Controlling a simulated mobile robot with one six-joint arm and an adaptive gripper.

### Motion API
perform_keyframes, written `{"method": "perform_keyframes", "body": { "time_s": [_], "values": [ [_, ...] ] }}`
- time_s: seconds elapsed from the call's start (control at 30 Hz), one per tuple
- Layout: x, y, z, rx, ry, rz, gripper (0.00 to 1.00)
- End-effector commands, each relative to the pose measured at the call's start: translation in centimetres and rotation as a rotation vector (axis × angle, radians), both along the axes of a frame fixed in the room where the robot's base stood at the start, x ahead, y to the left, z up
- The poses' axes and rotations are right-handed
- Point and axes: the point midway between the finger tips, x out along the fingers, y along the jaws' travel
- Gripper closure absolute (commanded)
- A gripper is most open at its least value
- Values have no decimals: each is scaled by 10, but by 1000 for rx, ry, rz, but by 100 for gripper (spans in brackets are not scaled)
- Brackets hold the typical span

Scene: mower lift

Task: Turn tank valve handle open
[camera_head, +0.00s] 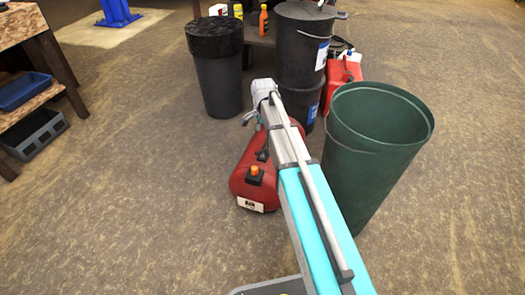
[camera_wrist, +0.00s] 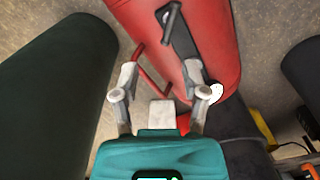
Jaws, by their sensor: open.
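The red tank (camera_head: 239,183) lies on the floor in the head view, partly covered by my arm. An orange knob (camera_head: 255,170) on a black fitting sits on its near end. In the wrist view the tank (camera_wrist: 215,50) fills the upper middle. A dark lever-like part (camera_wrist: 172,16) stands on a black strip along it, and a thin red bent bar (camera_wrist: 152,75) sticks out from its side. I cannot tell for sure which part is the valve handle. My gripper (camera_wrist: 160,75) is open over the tank's edge, with nothing visibly held.
A green bin (camera_head: 365,165) stands close to the right of my arm. The floor to the left is clear up to a wooden shelf (camera_head: 20,30).

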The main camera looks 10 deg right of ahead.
Motion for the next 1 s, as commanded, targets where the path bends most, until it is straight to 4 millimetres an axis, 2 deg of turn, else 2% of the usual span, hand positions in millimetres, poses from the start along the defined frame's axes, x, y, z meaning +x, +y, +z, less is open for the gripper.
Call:
{"method": "perform_keyframes", "body": {
  "time_s": [0.03, 0.17, 0.67, 1.0],
  "values": [
    [11, 0, 1, 0, 0, -31, 43],
    [18, -1, 2, 0, 0, -81, 43],
    [18, -1, 0, 0, 0, -90, 43],
    [18, -1, -17, 0, 0, -89, 43]
  ]
}}
